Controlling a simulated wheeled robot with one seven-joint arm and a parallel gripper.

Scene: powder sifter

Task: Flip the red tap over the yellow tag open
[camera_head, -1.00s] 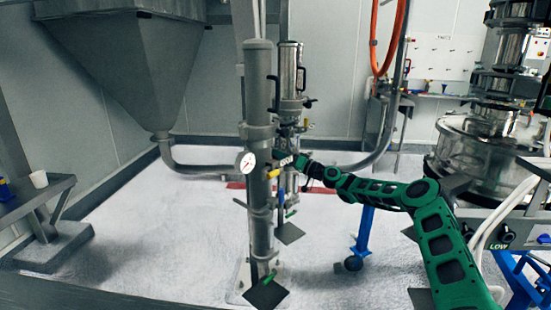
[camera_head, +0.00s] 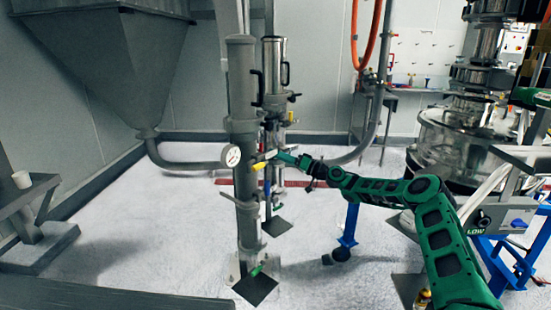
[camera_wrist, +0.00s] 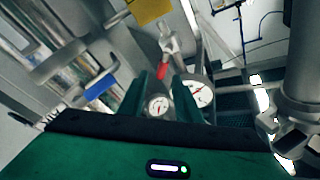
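The red tap (camera_wrist: 161,71) shows in the wrist view as a short red handle below a metal fitting. A yellow tag (camera_wrist: 150,9) is above it at the top edge, and the yellow tag also shows on the grey column in the head view (camera_head: 259,166). My gripper (camera_wrist: 161,84) is open, with a clear gap between its two green fingers. The red handle appears between the fingertips, but I cannot tell whether it touches them. In the head view my gripper (camera_head: 279,155) is just right of the column, by the tag. The red tap is not distinct there.
A pressure gauge (camera_head: 231,157) is on the column (camera_head: 241,90). A second, metal column (camera_head: 274,65) stands close behind. In the wrist view a blue tag (camera_wrist: 100,86) and pipes lie to the left, and a thick grey pipe (camera_wrist: 300,60) to the right. The floor at left is open.

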